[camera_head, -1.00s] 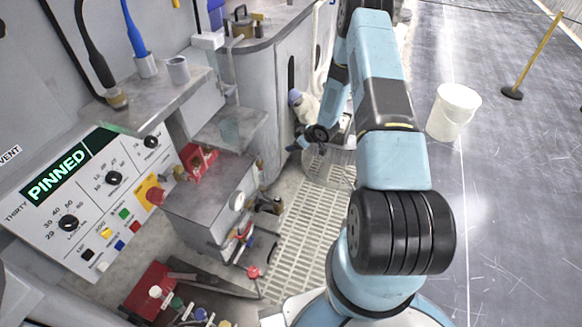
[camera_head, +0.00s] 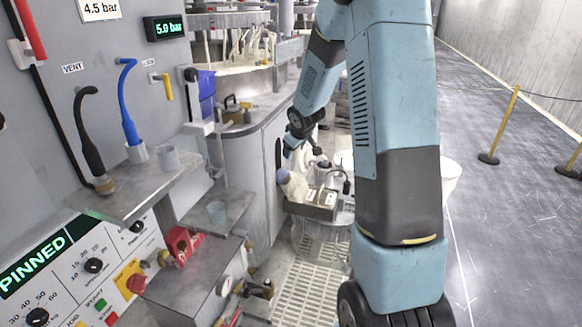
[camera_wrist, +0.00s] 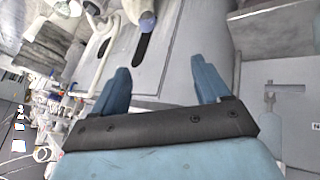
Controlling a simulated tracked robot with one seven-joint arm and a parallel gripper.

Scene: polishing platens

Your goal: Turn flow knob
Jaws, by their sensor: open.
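A sloped white panel at the lower left of the head view carries black round knobs: one at the middle (camera_head: 93,265), one at the lower left (camera_head: 37,317), and one at the upper right (camera_head: 137,227). No readable label shows which is the flow knob. My gripper (camera_wrist: 162,78) is open with nothing between its fingers in the wrist view. In the head view it is small, at the end of my arm, well to the right of the panel and apart from it. The wrist view shows none of these knobs clearly.
A grey shelf (camera_head: 150,192) with black and blue hoses (camera_head: 130,110) juts out above the panel. A grey box (camera_head: 190,290) with a red part (camera_head: 183,246) stands right of it. A white bucket (camera_head: 449,177) is partly behind my arm. The floor at right is mostly open.

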